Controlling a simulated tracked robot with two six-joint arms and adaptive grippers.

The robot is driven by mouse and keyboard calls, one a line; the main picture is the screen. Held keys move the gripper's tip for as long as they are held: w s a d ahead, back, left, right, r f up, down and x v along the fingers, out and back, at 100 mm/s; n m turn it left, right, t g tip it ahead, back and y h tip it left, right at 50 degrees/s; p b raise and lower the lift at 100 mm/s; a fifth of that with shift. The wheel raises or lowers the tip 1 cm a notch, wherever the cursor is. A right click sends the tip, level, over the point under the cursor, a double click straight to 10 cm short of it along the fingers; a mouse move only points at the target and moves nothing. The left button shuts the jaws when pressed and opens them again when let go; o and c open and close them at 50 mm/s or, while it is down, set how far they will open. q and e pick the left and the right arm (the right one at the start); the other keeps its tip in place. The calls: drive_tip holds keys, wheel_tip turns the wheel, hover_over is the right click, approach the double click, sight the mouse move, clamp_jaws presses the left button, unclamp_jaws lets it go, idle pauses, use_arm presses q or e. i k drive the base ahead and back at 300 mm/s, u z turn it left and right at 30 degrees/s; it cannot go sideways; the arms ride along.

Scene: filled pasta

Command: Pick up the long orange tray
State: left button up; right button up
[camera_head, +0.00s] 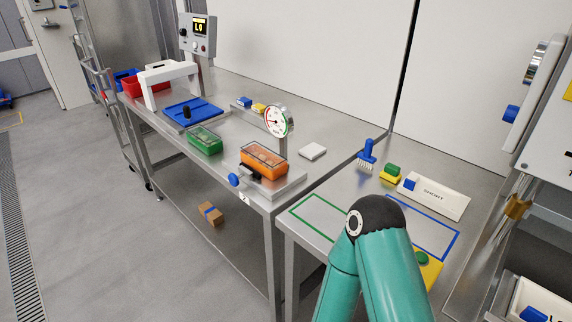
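An orange tray (264,163) with a clear top and pale contents sits on a low metal fixture near the front right corner of the left steel table. A round dial gauge (277,121) stands just behind it. A dark clamp-like part and a blue knob (234,180) are at its front left side, close to the tray. A teal arm of mine with a black joint rises from the bottom of the view, right of the tray and apart from it. Neither of my grippers shows.
A green tray (206,140) lies left of the orange one, before a blue board (192,111) and a white arch (168,78). A blue brush (367,155), a sponge (390,173) and a "SHORT" sign (434,195) occupy the right table. Its green-outlined area (318,218) looks mostly clear.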

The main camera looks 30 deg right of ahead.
sight(271, 164)
drive_tip(key=u, duration=0.2)
drive_tip(key=i, duration=0.85)
drive_tip(key=z, duration=0.1)
